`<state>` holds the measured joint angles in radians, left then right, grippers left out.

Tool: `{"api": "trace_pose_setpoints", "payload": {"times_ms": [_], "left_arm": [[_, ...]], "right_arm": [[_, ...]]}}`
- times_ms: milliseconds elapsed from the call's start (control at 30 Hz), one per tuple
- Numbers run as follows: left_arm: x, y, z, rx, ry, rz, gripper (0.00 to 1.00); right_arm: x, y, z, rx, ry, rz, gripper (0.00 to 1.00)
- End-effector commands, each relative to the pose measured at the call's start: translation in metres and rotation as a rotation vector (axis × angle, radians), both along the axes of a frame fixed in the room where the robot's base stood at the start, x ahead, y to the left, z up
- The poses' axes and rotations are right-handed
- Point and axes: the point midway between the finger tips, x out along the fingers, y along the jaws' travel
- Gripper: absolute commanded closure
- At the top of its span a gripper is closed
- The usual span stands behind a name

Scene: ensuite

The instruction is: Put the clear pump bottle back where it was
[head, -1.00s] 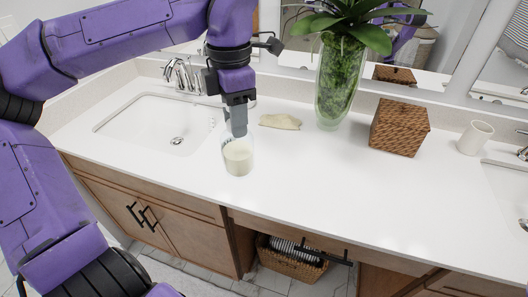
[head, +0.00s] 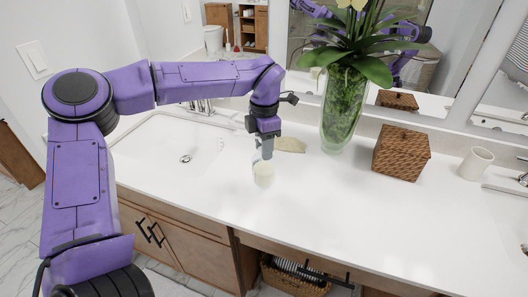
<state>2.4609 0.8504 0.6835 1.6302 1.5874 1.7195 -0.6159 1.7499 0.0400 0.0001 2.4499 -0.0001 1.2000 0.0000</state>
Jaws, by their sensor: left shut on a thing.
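The clear pump bottle (head: 263,177), with cream-coloured liquid in its lower part, is upright over the white counter, right of the left sink. My left gripper (head: 266,152) points down and is shut on its top. The pump head is hidden by the fingers. I cannot tell whether the base touches the counter. My right gripper is not in view.
A pale, flat object (head: 290,145) lies just behind the bottle. A glass vase (head: 343,112) with a plant stands behind right, then a woven box (head: 401,153) and a white cup (head: 475,164). The left sink (head: 170,140) is to the left. The front middle counter is clear.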

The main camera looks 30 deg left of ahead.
Motion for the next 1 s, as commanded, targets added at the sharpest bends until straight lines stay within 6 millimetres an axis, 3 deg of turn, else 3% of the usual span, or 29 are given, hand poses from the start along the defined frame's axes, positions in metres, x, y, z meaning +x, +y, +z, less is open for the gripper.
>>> {"api": "trace_pose_setpoints", "payload": {"times_ms": [200, 567, 600, 667, 1000], "left_arm": [[0.001, 0.0, -0.028, 0.0, 0.002, -0.001, 1.0], [0.001, 0.0, -0.033, 0.0, 0.0, 0.0, 1.0], [0.001, 0.0, -0.035, 0.001, 0.001, 0.0, 0.63], [0.001, 0.0, -0.034, 0.001, 0.001, 0.0, 0.43], [0.001, 0.0, -0.029, 0.001, -0.001, 0.0, 0.4]], "right_arm": [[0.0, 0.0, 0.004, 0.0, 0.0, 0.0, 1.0], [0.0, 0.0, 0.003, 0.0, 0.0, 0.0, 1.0], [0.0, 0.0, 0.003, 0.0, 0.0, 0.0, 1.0], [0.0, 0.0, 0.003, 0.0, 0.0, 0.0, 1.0], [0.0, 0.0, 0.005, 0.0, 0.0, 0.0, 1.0]]}}
